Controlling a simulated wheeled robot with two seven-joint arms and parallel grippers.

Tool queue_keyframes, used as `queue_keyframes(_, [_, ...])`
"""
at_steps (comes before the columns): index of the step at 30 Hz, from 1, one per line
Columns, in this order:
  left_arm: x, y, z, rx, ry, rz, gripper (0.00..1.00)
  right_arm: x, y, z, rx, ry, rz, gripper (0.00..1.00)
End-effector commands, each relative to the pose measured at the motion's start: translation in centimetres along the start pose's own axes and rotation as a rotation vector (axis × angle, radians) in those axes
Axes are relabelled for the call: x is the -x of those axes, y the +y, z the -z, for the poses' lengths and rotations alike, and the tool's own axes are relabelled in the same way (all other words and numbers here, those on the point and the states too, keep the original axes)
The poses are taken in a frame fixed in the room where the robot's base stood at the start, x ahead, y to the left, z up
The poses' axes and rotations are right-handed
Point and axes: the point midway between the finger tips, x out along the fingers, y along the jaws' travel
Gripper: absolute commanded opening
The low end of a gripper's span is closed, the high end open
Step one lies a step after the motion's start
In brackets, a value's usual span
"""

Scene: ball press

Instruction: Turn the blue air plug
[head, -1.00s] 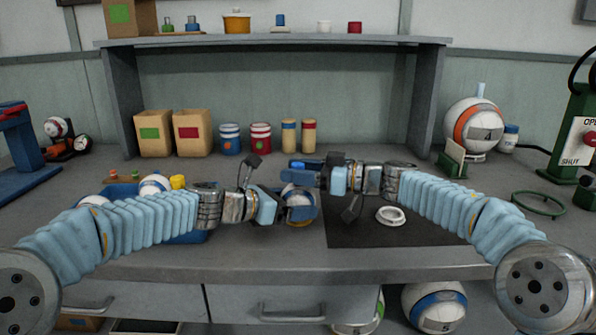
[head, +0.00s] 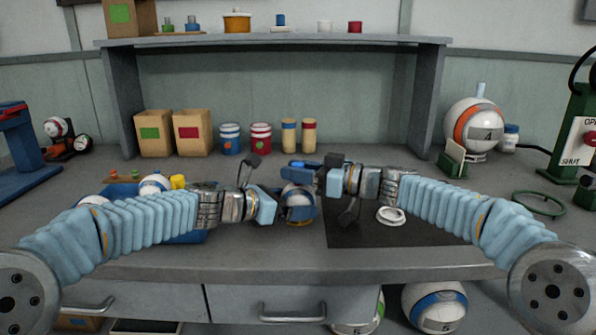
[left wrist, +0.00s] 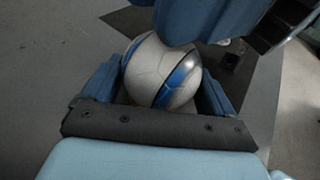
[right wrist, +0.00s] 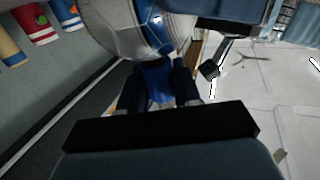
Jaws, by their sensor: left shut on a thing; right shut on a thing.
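A white ball with a blue band (head: 298,199) is held above the front of the bench. My left gripper (left wrist: 163,92) is shut around it, a finger on either side. In the head view the fingers of both grippers partly cover the ball. The blue air plug (right wrist: 155,80) is at the ball's surface in the right wrist view, and my right gripper (right wrist: 156,88) is shut on it. The ball (right wrist: 140,28) fills the top of that view. In the head view the right gripper (head: 308,175) comes in from the right above the ball.
A white ring (head: 391,215) lies on the dark mat (head: 400,236) below my right arm. A blue tray (head: 190,238) with balls is partly hidden behind my left arm. An orange-banded ball (head: 473,128) stands at the back right.

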Motion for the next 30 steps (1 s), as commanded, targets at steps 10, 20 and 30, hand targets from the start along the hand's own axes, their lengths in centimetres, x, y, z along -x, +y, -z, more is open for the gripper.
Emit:
queue_keyframes(10, [-0.10,-0.14,0.11,0.000,0.002,0.004,0.67,-0.02,-0.19,0.33,0.002,0.007,-0.241,0.02])
queue_keyframes(20, [-0.14,-0.20,0.22,0.001,0.004,0.006,0.67,0.05,-0.06,0.45,0.005,0.010,-0.403,0.02])
queue_keyframes(30, [-0.15,-0.17,0.30,0.001,0.006,0.005,0.67,0.11,-0.08,0.34,0.004,0.003,-0.440,0.02])
